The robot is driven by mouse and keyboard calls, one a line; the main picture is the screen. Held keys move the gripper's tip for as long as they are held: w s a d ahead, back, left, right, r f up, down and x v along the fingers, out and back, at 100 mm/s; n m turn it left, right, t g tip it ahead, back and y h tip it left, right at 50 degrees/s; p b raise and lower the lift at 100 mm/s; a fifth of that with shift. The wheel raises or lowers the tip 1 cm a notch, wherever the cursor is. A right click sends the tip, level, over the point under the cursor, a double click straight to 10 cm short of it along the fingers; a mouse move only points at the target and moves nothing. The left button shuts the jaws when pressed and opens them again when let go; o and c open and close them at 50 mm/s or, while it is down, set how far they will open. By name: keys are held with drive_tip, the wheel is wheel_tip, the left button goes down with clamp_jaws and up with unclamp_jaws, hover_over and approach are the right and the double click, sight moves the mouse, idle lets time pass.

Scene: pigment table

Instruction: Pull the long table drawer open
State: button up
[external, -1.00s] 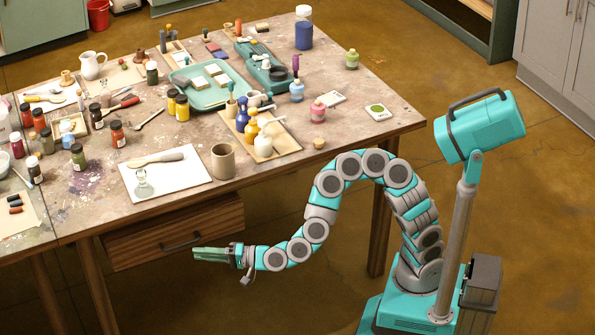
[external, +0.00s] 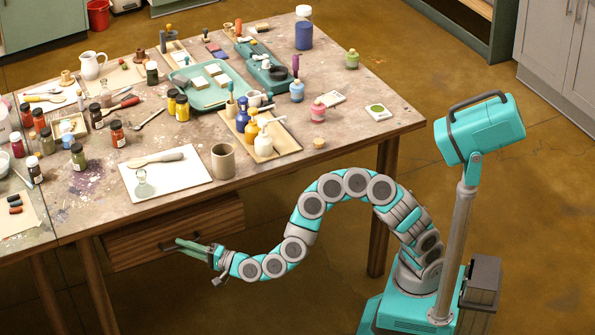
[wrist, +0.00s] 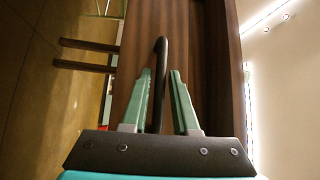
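The long wooden drawer (external: 222,215) sits under the near edge of the table (external: 95,219) and looks closed. A dark bar handle (external: 165,247) is on its front, partly hidden behind my fingers. My gripper (external: 182,243) is in front of the drawer at handle height. In the wrist view, the handle (wrist: 161,52) runs between the two green fingers of my gripper (wrist: 160,74), with a gap visible on each side. The fingers are open and not pressed on it. The drawer front (wrist: 205,65) fills the middle of that view.
The tabletop above carries many items. A table leg (external: 97,285) is left of the drawer. The floor in front is clear.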

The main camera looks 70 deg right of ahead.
drive_tip(key=shift+w+r, duration=0.1)
drive_tip(key=shift+w, duration=0.6)
clamp_jaws()
idle(1.0)
